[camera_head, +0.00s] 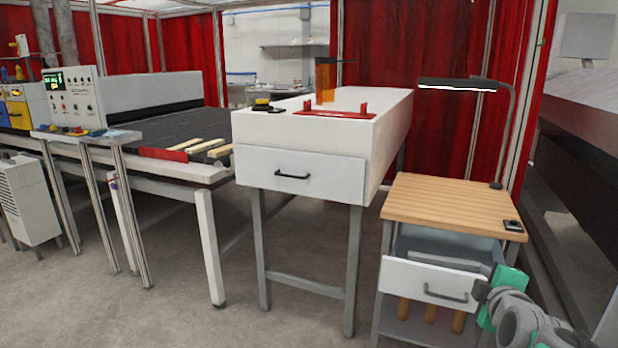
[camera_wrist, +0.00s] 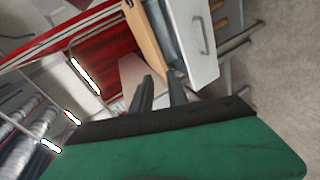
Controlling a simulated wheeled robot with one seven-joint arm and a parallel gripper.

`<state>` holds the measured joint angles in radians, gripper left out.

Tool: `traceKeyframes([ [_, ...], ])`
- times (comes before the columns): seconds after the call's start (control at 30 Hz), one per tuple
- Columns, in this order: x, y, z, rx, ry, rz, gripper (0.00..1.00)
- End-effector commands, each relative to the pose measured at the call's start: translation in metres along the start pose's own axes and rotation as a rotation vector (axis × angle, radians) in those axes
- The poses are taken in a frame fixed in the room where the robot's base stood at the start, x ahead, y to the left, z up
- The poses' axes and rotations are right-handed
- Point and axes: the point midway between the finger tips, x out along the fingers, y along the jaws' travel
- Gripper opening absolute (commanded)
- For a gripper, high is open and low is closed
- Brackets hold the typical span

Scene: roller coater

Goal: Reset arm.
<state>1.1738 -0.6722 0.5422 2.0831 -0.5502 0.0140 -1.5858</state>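My gripper (camera_wrist: 161,76) shows two dark fingers with a clear gap and nothing between them. In the head view my arm, with green and grey parts, is at the lower right, beside the right end of an open drawer (camera_head: 408,282). The fingers cannot be made out clearly there. The drawer is pulled out under a wooden-topped cabinet (camera_head: 447,196). In the wrist view the white drawer front with its handle (camera_wrist: 203,45) is just beyond the fingers, to the upper right. I cannot tell whether the arm touches the drawer.
A desk lamp (camera_head: 456,84) and a small black device (camera_head: 513,226) are on the wooden top. A white table with a closed drawer (camera_head: 300,174) stands to its left. A conveyor machine (camera_head: 160,100) is further left. The floor (camera_head: 170,320) in front is clear.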

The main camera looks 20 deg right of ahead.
Motion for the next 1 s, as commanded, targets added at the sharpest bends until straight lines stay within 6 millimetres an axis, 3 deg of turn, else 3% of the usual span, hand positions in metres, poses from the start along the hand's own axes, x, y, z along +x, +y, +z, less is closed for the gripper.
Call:
traceKeyframes([
  [0.23, -0.007, -0.025, -0.08, 0.191, 0.076, -0.206, 0.2],
  [0.37, -0.025, -0.047, -0.131, 0.323, 0.083, -0.365, 0.2],
  [0.47, -0.054, -0.07, -0.177, 0.443, 0.052, -0.527, 0.2],
  [0.6, -0.125, -0.106, -0.233, 0.627, -0.11, -0.776, 0.2],
  [0.7, -0.174, -0.127, -0.249, 0.72, -0.269, -0.883, 0.2],
  [0.8, -0.205, -0.139, -0.252, 0.774, -0.39, -0.926, 0.2],
  [1.0, -0.217, -0.149, -0.25, 0.807, -0.457, -0.935, 0.2],
])
